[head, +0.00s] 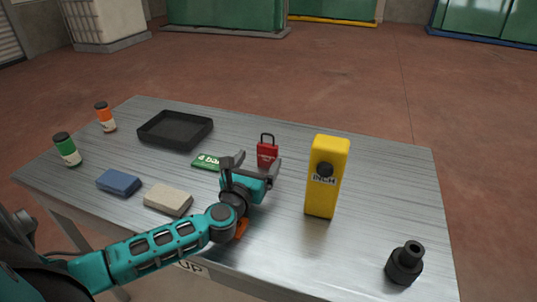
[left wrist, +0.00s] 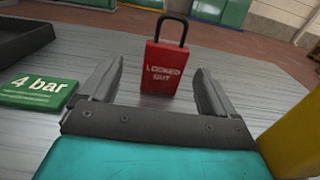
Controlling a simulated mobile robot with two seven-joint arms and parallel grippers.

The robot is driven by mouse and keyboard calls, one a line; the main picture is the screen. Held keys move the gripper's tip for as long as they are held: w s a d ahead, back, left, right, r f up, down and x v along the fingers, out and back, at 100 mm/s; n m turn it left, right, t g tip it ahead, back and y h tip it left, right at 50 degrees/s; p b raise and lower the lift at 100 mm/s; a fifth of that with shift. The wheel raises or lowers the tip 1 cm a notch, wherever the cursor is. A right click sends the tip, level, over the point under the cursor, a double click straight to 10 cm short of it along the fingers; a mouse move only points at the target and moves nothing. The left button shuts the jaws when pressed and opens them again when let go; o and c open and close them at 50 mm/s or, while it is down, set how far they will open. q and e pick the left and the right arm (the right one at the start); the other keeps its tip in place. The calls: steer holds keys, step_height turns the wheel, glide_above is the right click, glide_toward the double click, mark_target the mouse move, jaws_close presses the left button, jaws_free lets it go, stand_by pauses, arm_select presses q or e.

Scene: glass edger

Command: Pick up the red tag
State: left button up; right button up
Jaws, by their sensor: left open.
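The red tag (head: 267,154) is a small red padlock-shaped block with a dark shackle, standing upright on the metal table (head: 390,170). In the left wrist view the tag (left wrist: 164,70) reads "LOCKED OUT" and stands ahead, between the directions of the two fingers. My left gripper (head: 256,160) is open and empty just in front of the tag; its fingers also show in the left wrist view (left wrist: 155,90). The tag appears to be beyond the fingertips, not held. My right gripper is not in view.
A yellow box (head: 327,177) stands close on the right, and a green "4 bar" card (head: 207,162) lies on the left. A black tray (head: 176,130), blue block (head: 118,182), beige block (head: 168,199), two bottles and a black fitting (head: 405,264) are farther off.

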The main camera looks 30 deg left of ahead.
mark_target(266, 152)
arm_select(q)
steer(key=shift+d+x, duration=0.15)
steer(key=shift+x, duration=1.25)
steer(key=shift+d+x, duration=0.15)
steer(key=shift+x, duration=1.25)
steer(key=shift+c, duration=0.3)
steer(key=c, duration=1.1)
steer(key=shift+r, duration=0.15)
